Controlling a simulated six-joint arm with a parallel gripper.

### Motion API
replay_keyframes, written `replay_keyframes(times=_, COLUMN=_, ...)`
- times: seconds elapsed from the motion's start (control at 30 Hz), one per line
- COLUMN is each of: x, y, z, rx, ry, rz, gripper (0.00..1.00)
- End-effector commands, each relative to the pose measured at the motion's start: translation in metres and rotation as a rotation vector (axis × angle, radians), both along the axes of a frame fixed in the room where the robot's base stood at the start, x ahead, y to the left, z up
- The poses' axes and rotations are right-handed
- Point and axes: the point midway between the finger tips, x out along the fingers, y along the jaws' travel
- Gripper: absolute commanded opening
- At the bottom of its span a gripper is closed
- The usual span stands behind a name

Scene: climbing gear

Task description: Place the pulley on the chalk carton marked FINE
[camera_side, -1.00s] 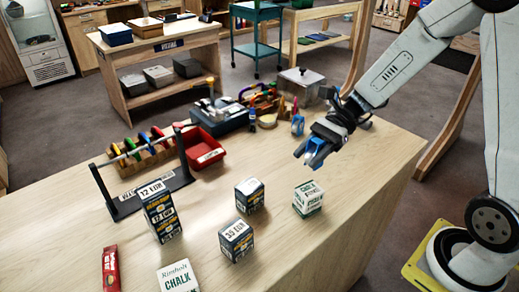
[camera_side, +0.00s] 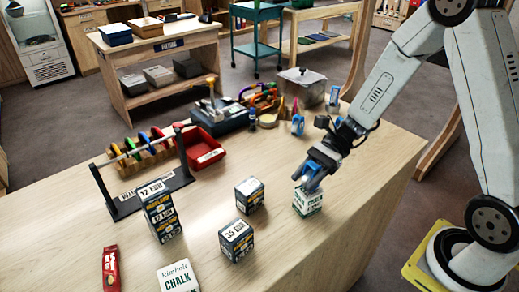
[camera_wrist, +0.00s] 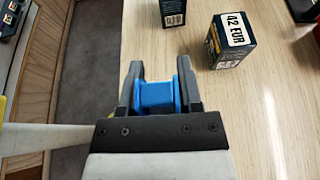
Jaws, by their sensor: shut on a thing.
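My gripper (camera_side: 311,180) is shut on the blue pulley (camera_side: 312,185). The pulley also shows between the fingers in the wrist view (camera_wrist: 156,98). In the side view the gripper points down over a white and green chalk carton (camera_side: 307,203) on the right of the bench. The pulley is at the top of this carton; I cannot tell whether they touch. The carton's lettering is partly covered and too small to read fully. A second chalk carton (camera_side: 178,278), white with green letters, stands at the front edge of the side view.
Dark price-marked boxes (camera_side: 237,241), (camera_side: 249,195) and a taller one (camera_side: 161,212) stand left of the carton. A black rack (camera_side: 146,180), a red bin (camera_side: 206,152) and a metal pot (camera_side: 301,86) are farther back. The bench's right side is clear.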

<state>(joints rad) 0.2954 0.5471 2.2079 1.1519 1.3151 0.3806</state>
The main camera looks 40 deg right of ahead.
Motion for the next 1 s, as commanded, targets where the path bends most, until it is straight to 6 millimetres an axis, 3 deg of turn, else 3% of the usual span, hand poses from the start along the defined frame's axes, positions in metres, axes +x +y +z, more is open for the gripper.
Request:
replay_keyframes(times=0.53, x=-0.0001, y=0.0000, z=-0.0087, rx=0.000, ry=-0.001, rz=0.000, gripper=0.00)
replay_keyframes(times=0.57, x=-0.0001, y=0.0000, z=-0.0083, rx=0.000, ry=-0.001, rz=0.000, gripper=0.55)
replay_keyframes(times=0.63, x=-0.0001, y=0.0000, z=-0.0082, rx=0.000, ry=-0.001, rz=0.000, gripper=0.77)
replay_keyframes(times=0.67, x=-0.0002, y=0.0000, z=-0.0082, rx=0.000, ry=-0.001, rz=0.000, gripper=0.80)
replay_keyframes(times=1.0, x=-0.0002, y=0.0001, z=-0.0076, rx=0.000, ry=-0.001, rz=0.000, gripper=0.80)
